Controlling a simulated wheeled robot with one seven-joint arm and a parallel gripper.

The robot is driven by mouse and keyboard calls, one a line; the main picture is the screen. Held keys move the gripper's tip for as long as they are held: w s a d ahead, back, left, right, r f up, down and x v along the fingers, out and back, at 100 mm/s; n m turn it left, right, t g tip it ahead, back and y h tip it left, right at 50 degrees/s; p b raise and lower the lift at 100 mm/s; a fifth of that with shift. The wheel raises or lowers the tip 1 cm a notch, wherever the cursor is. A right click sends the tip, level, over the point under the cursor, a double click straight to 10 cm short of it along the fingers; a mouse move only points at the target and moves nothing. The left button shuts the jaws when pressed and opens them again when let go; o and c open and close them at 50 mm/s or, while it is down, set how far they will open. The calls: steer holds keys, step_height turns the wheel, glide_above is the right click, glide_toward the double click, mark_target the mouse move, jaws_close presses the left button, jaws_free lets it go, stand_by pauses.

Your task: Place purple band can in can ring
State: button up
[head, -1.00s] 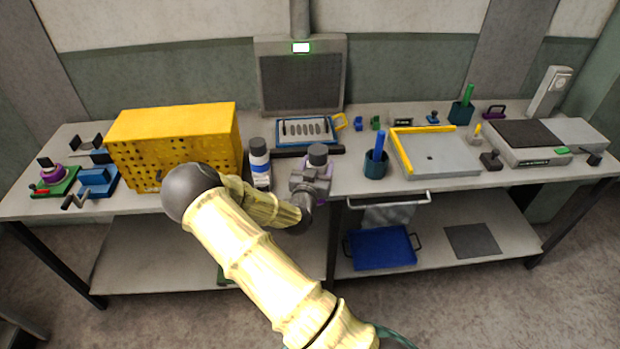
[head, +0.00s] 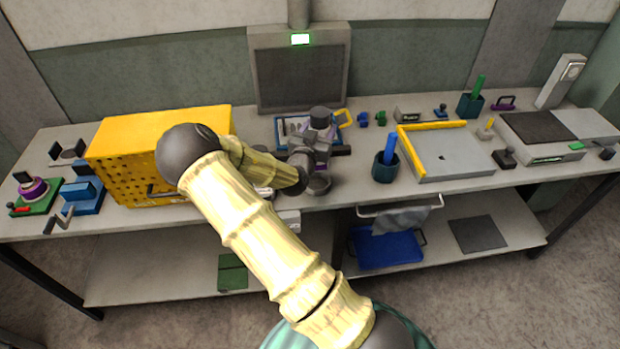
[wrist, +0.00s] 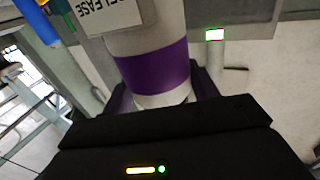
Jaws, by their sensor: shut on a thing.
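The purple band can (wrist: 155,72) is white with a wide purple band in the wrist view. My gripper (wrist: 163,95) is shut on it, with a jaw on either side.
The yellow perforated box (head: 120,180) stands left of my arm. A blue-rimmed tray (head: 281,128) lies behind my gripper. A dark teal cup (head: 385,172) with a blue stick and a grey tray with yellow edges (head: 455,165) stand to the right.

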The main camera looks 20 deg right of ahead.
steer(key=shift+w+d, duration=0.15)
steer(key=shift+w, duration=0.4)
steer(key=shift+s+r, duration=0.1)
steer(key=shift+s, duration=0.35)
steer(key=f, duration=0.1)
steer(key=f+p, duration=0.1)
steer(key=f, duration=0.2)
steer(key=shift+a+f, duration=0.25)
steer(key=shift+f, duration=0.15)
steer(key=shift+w+f, duration=0.1)
steer(key=shift+f, duration=0.45)
